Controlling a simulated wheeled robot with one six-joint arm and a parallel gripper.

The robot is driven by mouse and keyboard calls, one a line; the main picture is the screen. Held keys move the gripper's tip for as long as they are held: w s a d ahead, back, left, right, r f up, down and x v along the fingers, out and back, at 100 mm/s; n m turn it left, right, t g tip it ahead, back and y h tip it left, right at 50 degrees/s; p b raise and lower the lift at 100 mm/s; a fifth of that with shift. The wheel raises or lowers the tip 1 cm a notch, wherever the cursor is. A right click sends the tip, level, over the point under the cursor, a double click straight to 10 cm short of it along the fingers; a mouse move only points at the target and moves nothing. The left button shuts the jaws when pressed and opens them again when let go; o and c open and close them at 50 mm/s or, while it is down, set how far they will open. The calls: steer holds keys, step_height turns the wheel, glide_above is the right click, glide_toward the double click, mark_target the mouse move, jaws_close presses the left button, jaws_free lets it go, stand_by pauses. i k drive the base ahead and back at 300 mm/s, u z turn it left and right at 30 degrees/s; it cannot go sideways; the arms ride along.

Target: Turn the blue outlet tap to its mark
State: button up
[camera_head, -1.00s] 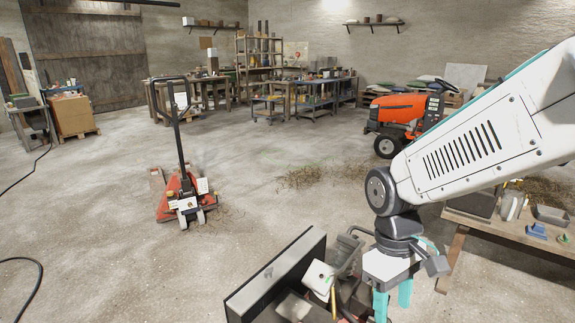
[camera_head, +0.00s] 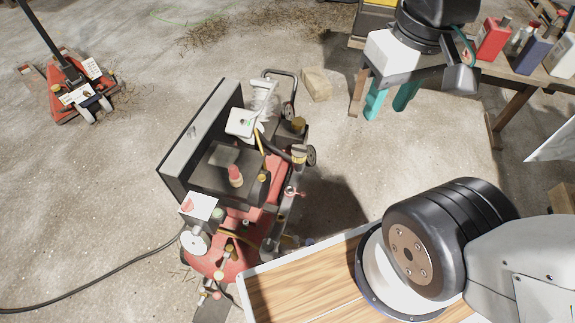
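A red-tanked machine that looks like an air compressor (camera_head: 233,262) stands on the floor, with a dark box-like panel, hoses, small valves and a white gauge. I cannot make out a blue outlet tap or its mark clearly among the small fittings. My gripper (camera_head: 386,110) hangs at the upper right of the compressor, with its two teal fingers pointing down. The fingers are apart with nothing between them. The gripper is clear of the compressor in the picture.
A workbench (camera_head: 512,72) with red and blue containers stands at upper right. A block (camera_head: 322,84) lies on the floor near the gripper. A pallet jack (camera_head: 75,85) is at upper left. A black hose (camera_head: 100,277) runs across the floor, and open floor lies left of the compressor.

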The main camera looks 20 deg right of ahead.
mark_target(309, 243)
steer(key=z, duration=0.05)
steer(key=k, duration=0.5)
steer(key=z, duration=0.25)
steer(key=i, duration=0.4)
steer(key=z, duration=0.6)
steer(key=k, duration=0.55)
steer(key=u, duration=0.85)
